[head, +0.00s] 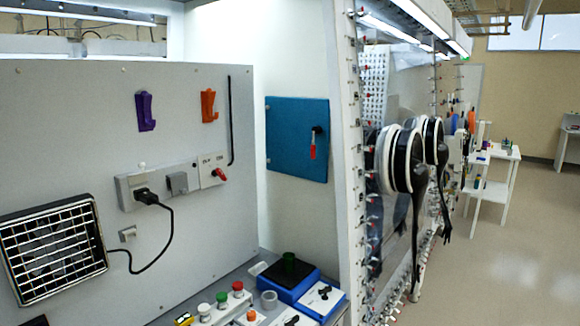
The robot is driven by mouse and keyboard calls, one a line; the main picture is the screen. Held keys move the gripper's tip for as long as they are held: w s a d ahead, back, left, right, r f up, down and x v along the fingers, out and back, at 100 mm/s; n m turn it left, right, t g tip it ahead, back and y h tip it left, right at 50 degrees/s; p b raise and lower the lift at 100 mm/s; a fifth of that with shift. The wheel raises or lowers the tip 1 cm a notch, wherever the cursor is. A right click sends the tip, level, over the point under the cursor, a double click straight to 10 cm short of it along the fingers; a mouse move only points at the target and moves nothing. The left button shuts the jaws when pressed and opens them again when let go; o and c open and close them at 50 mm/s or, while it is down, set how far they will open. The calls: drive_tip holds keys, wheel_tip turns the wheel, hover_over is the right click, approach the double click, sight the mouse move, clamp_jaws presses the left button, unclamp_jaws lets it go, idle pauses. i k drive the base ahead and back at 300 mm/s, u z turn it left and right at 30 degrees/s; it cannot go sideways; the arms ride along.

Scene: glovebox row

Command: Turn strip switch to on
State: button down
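A pale grey power strip (128,191) is fixed to the grey wall panel at the left. A black plug (146,196) sits in it and its cord runs down to the fan grille. A grey box (178,183) stands out to the right of the plug. At the strip's right end is a light switch plate (210,166) with a red lever (220,174) that points down and right. Small labels above the lever are too small to read surely. My gripper is not in view.
A black-framed fan grille (52,252) is at lower left. Purple (145,111) and orange (209,105) hooks are above the strip. Below are several coloured buttons (238,288) and a blue scale (288,278). A glove panel (400,160) stands right; floor (510,260) beyond is clear.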

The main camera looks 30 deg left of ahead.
sight(219, 172)
drive_tip(key=u, duration=0.5)
drive_tip(key=i, duration=1.25)
drive_tip(key=u, duration=1)
drive_tip(key=k, duration=0.85)
drive_tip(key=u, duration=0.1)
drive_tip(key=i, duration=0.95)
drive_tip(key=z, duration=0.1)
